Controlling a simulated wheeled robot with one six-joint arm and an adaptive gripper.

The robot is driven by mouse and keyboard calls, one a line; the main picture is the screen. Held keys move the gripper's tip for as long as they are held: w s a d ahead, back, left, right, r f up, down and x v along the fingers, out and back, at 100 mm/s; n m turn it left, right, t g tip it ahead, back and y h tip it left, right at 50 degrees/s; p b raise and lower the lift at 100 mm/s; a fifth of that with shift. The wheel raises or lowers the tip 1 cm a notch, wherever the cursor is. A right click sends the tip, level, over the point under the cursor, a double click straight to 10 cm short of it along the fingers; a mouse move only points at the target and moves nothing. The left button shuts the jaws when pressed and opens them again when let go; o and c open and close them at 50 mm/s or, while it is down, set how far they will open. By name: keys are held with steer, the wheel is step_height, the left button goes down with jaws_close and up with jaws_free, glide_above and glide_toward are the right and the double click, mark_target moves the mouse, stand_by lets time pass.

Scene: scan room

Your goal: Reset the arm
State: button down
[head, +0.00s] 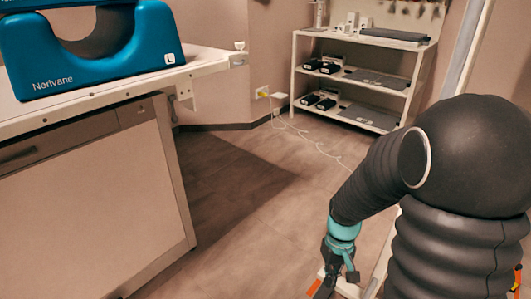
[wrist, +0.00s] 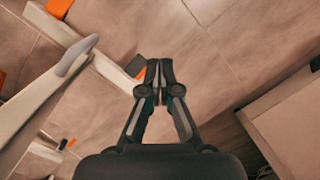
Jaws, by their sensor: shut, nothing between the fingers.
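The end of the arm is low in that view, near the bottom edge, and the fingertips there are too small and cut off to make out.
A white bench (head: 130,93) over a cabinet (head: 100,205) stands at the left, with a blue Nerivane coil (head: 95,60) on it. A white shelf rack (head: 365,82) holding devices stands at the back. A cable (head: 310,135) lies on the floor. The floor (head: 240,200) between is clear.

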steer(key=s+r+t, duration=0.3)
steer(key=s+r, duration=0.2)
steer(key=r, duration=0.7)
steer(key=s+a+r+m+t+p, duration=0.1)
steer(key=s+r+t, duration=0.3)
steer(key=r, duration=0.8)
steer(key=shift+s+m+t+h, duration=0.3)
steer(key=shift+s, duration=0.7)
